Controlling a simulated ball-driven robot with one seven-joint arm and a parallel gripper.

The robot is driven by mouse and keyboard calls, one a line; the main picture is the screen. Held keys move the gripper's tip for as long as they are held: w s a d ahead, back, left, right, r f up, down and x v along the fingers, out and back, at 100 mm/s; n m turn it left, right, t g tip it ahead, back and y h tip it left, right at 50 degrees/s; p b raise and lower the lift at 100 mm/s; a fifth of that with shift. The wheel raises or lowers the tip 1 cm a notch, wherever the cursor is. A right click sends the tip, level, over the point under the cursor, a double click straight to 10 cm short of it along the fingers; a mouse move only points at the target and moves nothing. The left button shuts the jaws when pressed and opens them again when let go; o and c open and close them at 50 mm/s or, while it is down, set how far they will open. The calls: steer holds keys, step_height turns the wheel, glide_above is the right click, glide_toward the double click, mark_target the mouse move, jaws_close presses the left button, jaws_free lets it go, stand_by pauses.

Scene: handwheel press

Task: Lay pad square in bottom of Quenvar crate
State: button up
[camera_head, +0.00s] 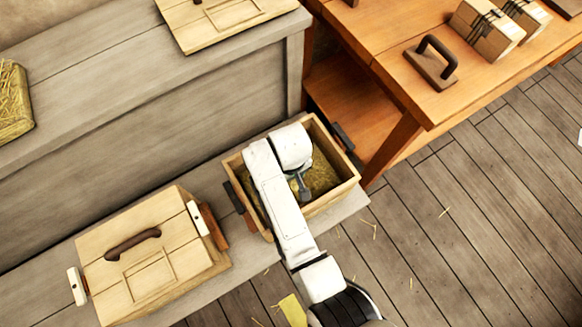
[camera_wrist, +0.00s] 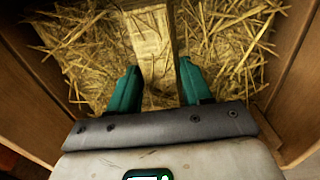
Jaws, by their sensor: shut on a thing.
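The open wooden crate (camera_head: 335,200) stands on the low grey ledge, and I cannot read a name on it. A straw pad (camera_head: 322,177) lies low inside its walls; in the wrist view straw (camera_wrist: 230,45) shows on both sides of a pale wooden strip (camera_wrist: 150,45). My gripper (camera_wrist: 157,78) reaches down into the crate, its teal fingers on either side of that strip, shut on the pad. The pad's edges look roughly in line with the side walls. My arm hides part of the crate, and I cannot tell whether the pad touches the bottom.
A lidded wooden box (camera_head: 150,255) with a brown handle stands left of the crate. Another straw pad (camera_head: 14,105) and a wooden panel (camera_head: 222,18) lie on the grey bench. The orange table (camera_head: 400,75) holds a handled block (camera_head: 432,65) and wrapped packs (camera_head: 487,30).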

steer(key=shift+f+b, duration=1.6)
steer(key=shift+f, duration=0.7)
steer(key=shift+f, duration=0.35)
steer(key=shift+s+d+f+b, duration=0.15)
steer(key=shift+f+b, duration=0.2)
steer(key=shift+f, duration=0.1)
steer(key=o, duration=1.3)
steer(key=shift+r, duration=0.1)
step_height(320, 180, up, 11)
steer(key=shift+f+p, duration=0.1)
steer(key=shift+p, duration=1.1)
